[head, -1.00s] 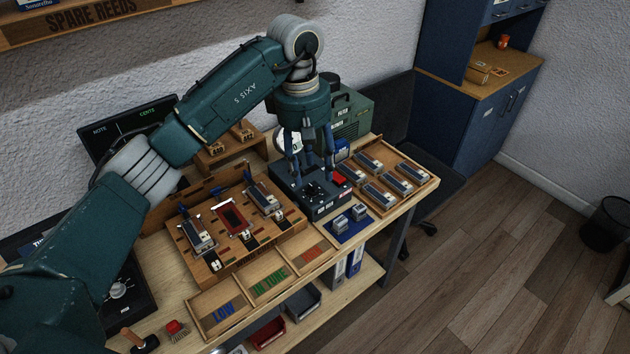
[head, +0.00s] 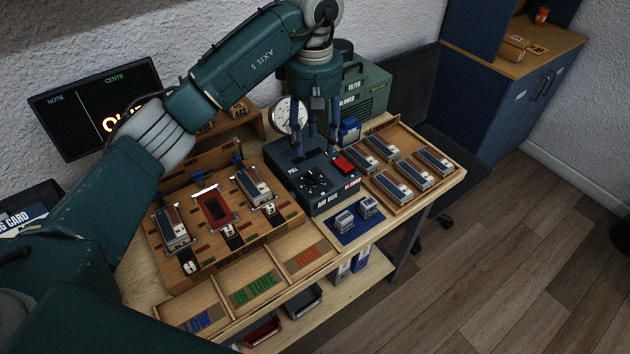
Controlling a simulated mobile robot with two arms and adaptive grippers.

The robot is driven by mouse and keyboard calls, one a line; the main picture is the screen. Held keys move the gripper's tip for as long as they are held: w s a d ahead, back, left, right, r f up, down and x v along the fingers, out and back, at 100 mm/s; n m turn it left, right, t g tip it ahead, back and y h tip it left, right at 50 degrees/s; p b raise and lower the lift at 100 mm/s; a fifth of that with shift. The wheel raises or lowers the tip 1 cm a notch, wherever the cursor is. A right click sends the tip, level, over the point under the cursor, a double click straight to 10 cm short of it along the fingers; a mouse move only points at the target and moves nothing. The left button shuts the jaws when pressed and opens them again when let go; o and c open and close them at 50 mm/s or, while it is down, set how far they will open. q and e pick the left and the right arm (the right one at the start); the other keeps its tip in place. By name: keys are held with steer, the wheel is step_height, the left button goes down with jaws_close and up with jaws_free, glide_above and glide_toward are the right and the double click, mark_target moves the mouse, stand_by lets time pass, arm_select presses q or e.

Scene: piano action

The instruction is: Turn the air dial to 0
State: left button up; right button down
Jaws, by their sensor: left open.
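The dark air box (head: 335,203) stands on the workbench, with a black dial (head: 314,179) on its sloped top and a red switch (head: 344,163) to the dial's right. The marks around the dial are too small to read. My left gripper (head: 316,149) points down over the back part of the box, fingers apart with nothing between them. Its fingertips appear behind the dial and clear of it; their exact height over the box I cannot tell. A round white gauge (head: 289,115) is partly hidden behind the gripper. My right gripper is not seen.
A wooden reed board (head: 215,255) lies left of the box, with sorting trays (head: 250,290) in front. A blue mat (head: 352,228) with small blocks and a tray of several reed blocks (head: 433,160) lie to the right. A green blower (head: 365,85) stands behind.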

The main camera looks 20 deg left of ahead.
mark_target(314, 176)
arm_select(q)
steer(key=f, duration=0.3)
steer(key=shift+s+f, duration=0.2)
steer(key=shift+f, duration=0.15)
step_height(314, 176, down, 7)
steer(key=shift+w+r+p, duration=0.1)
steer(key=shift+r+p, duration=0.05)
steer(key=shift+p, duration=1.1)
steer(key=shift+f, duration=0.5)
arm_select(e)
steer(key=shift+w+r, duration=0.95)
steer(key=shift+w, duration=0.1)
arm_select(q)
steer(key=shift+c, duration=0.2)
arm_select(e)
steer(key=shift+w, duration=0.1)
arm_select(q)
steer(key=c, duration=0.9)
steer(key=shift+c, duration=0.8)
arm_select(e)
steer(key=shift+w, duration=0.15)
